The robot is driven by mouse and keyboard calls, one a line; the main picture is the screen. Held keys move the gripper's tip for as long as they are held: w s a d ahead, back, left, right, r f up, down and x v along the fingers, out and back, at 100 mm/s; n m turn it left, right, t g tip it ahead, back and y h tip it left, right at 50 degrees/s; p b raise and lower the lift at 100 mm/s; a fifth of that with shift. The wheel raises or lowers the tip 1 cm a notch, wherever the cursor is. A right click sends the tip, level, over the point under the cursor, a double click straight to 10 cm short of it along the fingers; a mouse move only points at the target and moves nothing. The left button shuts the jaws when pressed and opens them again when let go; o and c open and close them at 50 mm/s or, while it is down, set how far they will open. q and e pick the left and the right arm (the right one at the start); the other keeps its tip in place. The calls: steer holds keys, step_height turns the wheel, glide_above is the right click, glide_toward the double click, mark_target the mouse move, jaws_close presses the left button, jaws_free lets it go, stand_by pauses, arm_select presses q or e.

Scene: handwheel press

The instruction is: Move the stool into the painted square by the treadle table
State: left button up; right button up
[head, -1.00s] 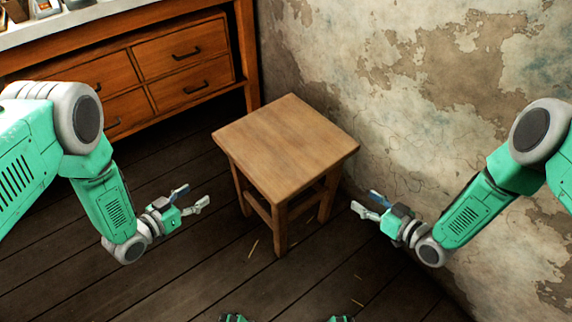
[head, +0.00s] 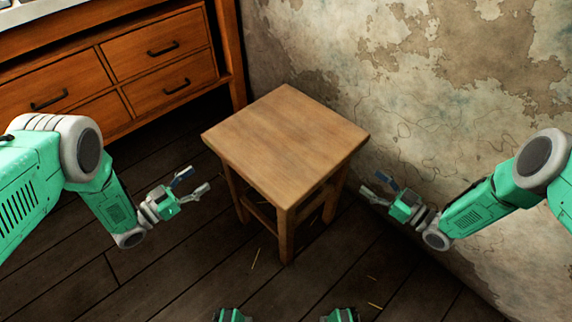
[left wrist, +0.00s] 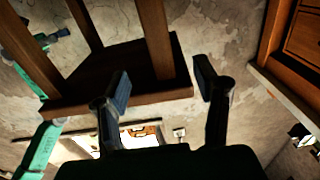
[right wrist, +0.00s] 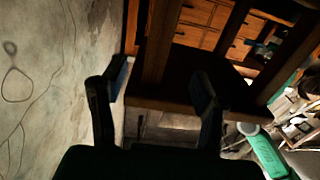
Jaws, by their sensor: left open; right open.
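The wooden stool (head: 286,140) stands upright on the floor in the middle of the head view, close to the wall. My left gripper (head: 194,183) is open and empty to the left of the stool, beside its legs and apart from it. My right gripper (head: 375,190) is open and empty to the right, between the stool and the wall. The stool's legs and seat underside show beyond the open fingers in the left wrist view (left wrist: 115,80) and the right wrist view (right wrist: 165,95). I see no painted square or treadle table.
A wooden drawer cabinet (head: 160,65) with dark handles stands at the upper left. A peeling plaster wall (head: 420,90) runs along the right, close to my right arm. The plank floor (head: 180,270) is clear in front, apart from a few straw bits.

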mark_target(348, 163)
steer(key=x, duration=1)
steer(key=shift+w+a+f, duration=0.1)
steer(key=shift+w+a, duration=0.05)
steer(key=shift+w, duration=0.15)
steer(key=shift+w+a, duration=0.15)
steer(key=shift+a, duration=0.25)
arm_select(q)
steer(key=x, duration=1.1)
steer(key=shift+d, duration=0.15)
arm_select(e)
steer(key=shift+d, duration=0.1)
arm_select(q)
steer(key=shift+w+d, duration=0.1)
steer(key=c, duration=0.3)
arm_select(e)
steer(key=shift+d, duration=0.15)
steer(key=c, duration=0.3)
arm_select(q)
steer(key=shift+d, duration=0.1)
jaws_close()
arm_select(e)
steer(key=shift+d, duration=0.1)
jaws_close()
arm_select(q)
steer(key=shift+w+r, duration=0.15)
arm_select(e)
steer(key=shift+w+r, duration=0.15)
steer(key=shift+r, duration=0.1)
